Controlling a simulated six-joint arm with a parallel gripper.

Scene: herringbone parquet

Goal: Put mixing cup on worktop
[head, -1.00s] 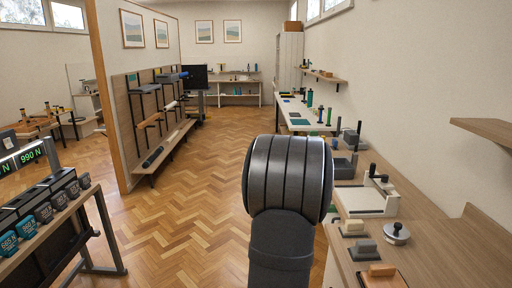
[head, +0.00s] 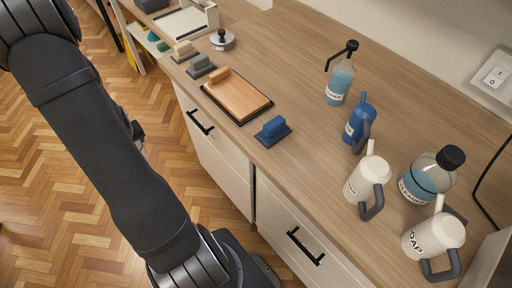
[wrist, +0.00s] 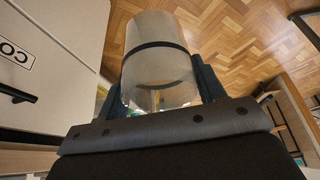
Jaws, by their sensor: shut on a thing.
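The mixing cup (wrist: 155,66) is a clear, see-through cylinder with a dark band around it, seen in the wrist view. My gripper (wrist: 160,88) is shut on it, with one dark finger on each side. The cup is in the air, with parquet floor showing beyond it. The worktop (head: 300,60) is a long wooden surface in the head view, above pale drawers. My arm crosses the left of that view, and neither the gripper nor the cup can be made out there.
On the worktop stand a cleaner spray bottle (head: 341,80), a blue jug (head: 357,122), white jugs (head: 366,178) and a round bottle (head: 428,178). A wooden block on a board (head: 237,95) and a blue block (head: 272,130) lie near the front edge. Bare wood shows between them.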

